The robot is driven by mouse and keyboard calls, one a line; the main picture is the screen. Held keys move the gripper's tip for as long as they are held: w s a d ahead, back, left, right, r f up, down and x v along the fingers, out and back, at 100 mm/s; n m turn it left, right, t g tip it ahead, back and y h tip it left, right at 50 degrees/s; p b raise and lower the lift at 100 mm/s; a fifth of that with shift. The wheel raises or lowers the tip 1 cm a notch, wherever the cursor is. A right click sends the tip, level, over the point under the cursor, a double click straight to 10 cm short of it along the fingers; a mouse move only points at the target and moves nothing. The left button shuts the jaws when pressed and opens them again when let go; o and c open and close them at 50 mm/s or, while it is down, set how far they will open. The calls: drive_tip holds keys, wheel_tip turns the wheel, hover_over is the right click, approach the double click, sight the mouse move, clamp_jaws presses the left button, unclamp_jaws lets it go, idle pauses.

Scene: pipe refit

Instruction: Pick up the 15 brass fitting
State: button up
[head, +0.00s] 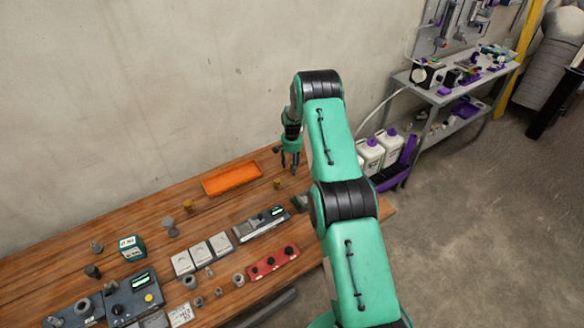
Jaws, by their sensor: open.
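Two small brass-coloured fittings stand on the wooden table in the head view. One brass fitting (277,184) is just left of and below my gripper, near the right end of the orange tray. The other brass fitting (187,205) is left of that tray. No size mark can be read on either, so I cannot tell which one is the 15. My gripper (290,167) points down over the back right of the table, with its fingers apart and nothing seen between them. Its height above the table is hard to judge.
An orange tray (232,180) lies left of my gripper. A grey device (262,222), white-topped boxes (202,252), a red block with black knobs (272,262) and several grey fittings fill the front. The wooden table (140,210) has bare space at the back left.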

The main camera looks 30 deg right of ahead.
idle(0.3)
clamp_jaws()
drive_tip(key=shift+r, duration=0.2)
drive_tip(key=shift+r, duration=4.85)
